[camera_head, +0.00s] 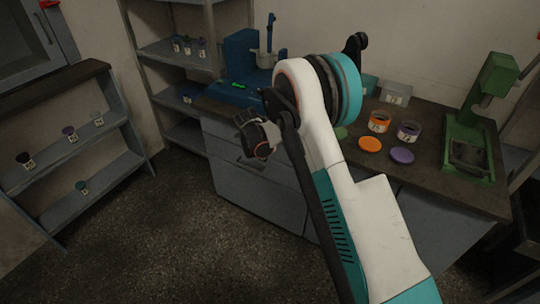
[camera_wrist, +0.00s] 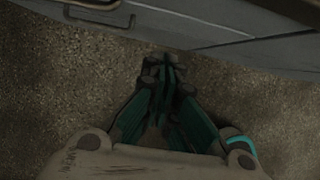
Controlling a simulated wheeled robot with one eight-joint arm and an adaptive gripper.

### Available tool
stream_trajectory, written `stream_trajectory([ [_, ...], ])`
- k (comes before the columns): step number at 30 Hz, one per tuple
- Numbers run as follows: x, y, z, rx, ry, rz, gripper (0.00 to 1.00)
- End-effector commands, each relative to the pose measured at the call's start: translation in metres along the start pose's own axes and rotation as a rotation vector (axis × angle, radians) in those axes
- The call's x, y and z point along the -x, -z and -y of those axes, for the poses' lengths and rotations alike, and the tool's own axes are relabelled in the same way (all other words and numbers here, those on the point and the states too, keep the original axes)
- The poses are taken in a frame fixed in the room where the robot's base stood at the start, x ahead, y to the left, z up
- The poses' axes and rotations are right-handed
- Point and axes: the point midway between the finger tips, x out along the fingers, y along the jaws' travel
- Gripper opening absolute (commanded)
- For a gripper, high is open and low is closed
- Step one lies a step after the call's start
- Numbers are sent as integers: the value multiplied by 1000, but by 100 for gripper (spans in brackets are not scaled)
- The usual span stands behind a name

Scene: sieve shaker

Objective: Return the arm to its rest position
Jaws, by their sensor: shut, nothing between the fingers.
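My arm (camera_head: 335,160) rises from the lower right of the head view and bends at a large round joint in front of the bench. My gripper hangs at the far side of the arm and is hidden in the head view; only a dark wrist part shows left of the arm. In the wrist view my gripper (camera_wrist: 163,72) points down over the speckled floor (camera_wrist: 60,90). Its teal and dark fingers meet at the tips, with nothing between them.
The bench (camera_head: 430,190) behind my arm holds a blue machine (camera_head: 240,65), a green press (camera_head: 470,130), an orange jar (camera_head: 379,122), a purple jar (camera_head: 408,131) and loose lids. Shelves with small jars stand at left and back. The floor at left is clear. Drawer fronts (camera_wrist: 200,22) are close in the wrist view.

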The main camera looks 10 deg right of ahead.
Motion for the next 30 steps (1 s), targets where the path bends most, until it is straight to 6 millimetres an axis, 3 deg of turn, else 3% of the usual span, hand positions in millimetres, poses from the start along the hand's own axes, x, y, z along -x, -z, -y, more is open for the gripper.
stream_trajectory([
  [1,19,-3,0,0,0,0,0],
  [9,68,-2,0,0,0,0,0],
  [23,92,-5,4,-31,-4,0,0],
  [26,113,-12,13,-110,-16,-3,0],
  [30,158,-24,35,-294,-45,-8,0],
])
